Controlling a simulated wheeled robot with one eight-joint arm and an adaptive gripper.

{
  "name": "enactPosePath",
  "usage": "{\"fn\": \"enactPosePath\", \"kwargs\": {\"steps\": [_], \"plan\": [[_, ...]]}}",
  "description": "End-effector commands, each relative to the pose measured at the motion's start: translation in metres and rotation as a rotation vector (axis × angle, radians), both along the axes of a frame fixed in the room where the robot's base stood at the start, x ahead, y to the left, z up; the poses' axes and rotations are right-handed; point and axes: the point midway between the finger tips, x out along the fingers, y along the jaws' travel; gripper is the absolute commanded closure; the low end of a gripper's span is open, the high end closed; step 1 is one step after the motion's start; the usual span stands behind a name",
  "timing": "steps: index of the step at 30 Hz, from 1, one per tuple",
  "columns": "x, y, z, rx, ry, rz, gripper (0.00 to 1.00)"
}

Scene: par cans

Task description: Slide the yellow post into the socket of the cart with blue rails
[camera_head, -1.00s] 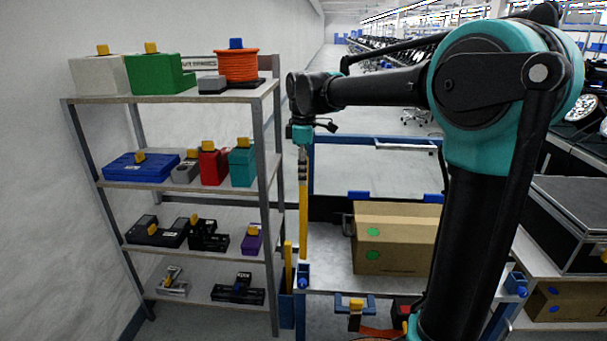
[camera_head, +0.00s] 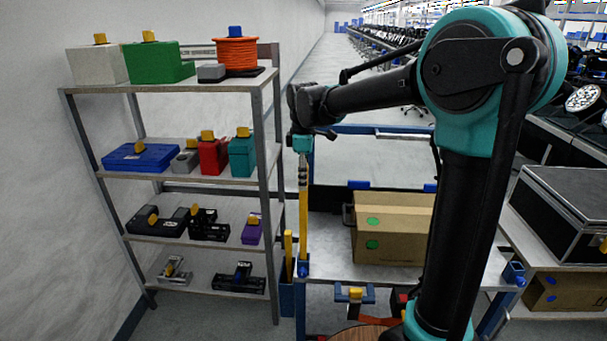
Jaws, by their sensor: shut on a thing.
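My gripper (camera_head: 303,150) is shut on the upper end of the yellow post (camera_head: 303,220), above the left front corner of the cart. The post hangs upright, and its lower end meets the blue socket (camera_head: 303,270) at that corner. I cannot tell how deep it sits inside. The cart with blue rails (camera_head: 330,266) has a pale top. Another blue corner socket (camera_head: 514,273) is at its right front and looks empty.
A second yellow post (camera_head: 288,245) stands in a blue holder (camera_head: 287,300) left of the cart. A cardboard box (camera_head: 400,235) sits on the cart top. A grey shelf (camera_head: 190,178) with cases is close on the left. A black case (camera_head: 565,212) stands at right.

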Motion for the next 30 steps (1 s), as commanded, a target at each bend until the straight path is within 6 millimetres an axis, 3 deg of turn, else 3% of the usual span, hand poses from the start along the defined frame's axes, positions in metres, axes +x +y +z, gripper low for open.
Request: {"fn": "enactPosePath", "kwargs": {"steps": [18,30], "plan": [[0.0,0.0,-0.039,0.0,0.0,0.0,1.0],[0.0,0.0,-0.052,0.0,0.0,0.0,1.0]]}}
